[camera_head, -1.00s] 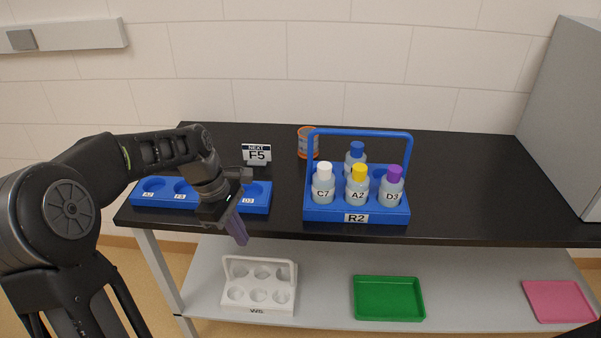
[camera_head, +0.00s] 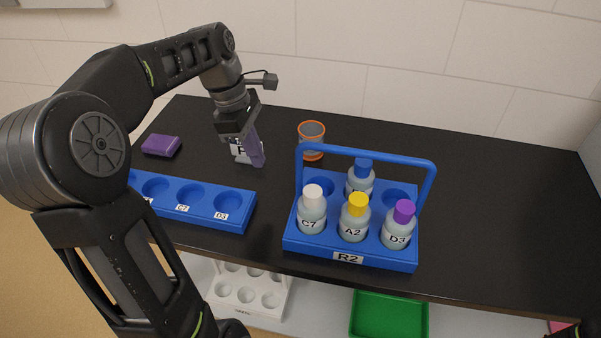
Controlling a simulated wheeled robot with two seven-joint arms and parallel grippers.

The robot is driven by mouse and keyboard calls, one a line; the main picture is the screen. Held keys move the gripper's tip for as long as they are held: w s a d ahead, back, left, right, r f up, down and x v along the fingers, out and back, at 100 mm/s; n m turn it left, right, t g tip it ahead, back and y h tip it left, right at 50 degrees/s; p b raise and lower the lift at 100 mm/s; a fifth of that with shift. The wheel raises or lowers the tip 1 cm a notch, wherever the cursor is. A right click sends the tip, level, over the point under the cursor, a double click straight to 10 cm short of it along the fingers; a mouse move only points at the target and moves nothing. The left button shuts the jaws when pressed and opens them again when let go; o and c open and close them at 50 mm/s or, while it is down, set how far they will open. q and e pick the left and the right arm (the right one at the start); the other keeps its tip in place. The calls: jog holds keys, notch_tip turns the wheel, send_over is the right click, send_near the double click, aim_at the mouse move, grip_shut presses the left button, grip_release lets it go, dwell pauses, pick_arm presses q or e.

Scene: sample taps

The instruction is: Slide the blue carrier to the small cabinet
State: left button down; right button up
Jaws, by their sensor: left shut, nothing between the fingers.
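The blue carrier (camera_head: 350,250), labelled R2, stands upright on the black worktop (camera_head: 480,200) with its handle raised. It holds a white-capped bottle C7 (camera_head: 312,210), a yellow-capped bottle A2 (camera_head: 354,218), a purple-capped bottle D3 (camera_head: 398,226) and a blue-capped bottle (camera_head: 360,180) behind. My left gripper (camera_head: 257,158) is shut and empty, pointing down in front of the small sign, left of the carrier and apart from it. My right gripper is not seen; only a dark piece shows at the bottom right corner. The small cabinet is not clearly in view.
A blue rack (camera_head: 190,203) with empty wells lies at the front left. A purple block (camera_head: 161,146) lies behind it. An orange-rimmed cup (camera_head: 312,140) stands behind the carrier. A white rack (camera_head: 245,290) and green tray (camera_head: 390,315) are on the lower shelf. The right worktop is clear.

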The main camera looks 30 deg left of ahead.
pick_arm(q)
jog(key=shift+s, duration=0.2)
jog(key=x, duration=0.9)
jog(key=shift+d+f, duration=0.1)
jog(key=shift+f, duration=0.1)
jog(key=d, duration=0.1)
jog(key=w+d+p, duration=0.1)
jog(key=d, duration=0.1)
jog(key=shift+f, duration=0.25)
jog(key=shift+w+d, duration=0.2)
jog(key=shift+d, duration=0.2)
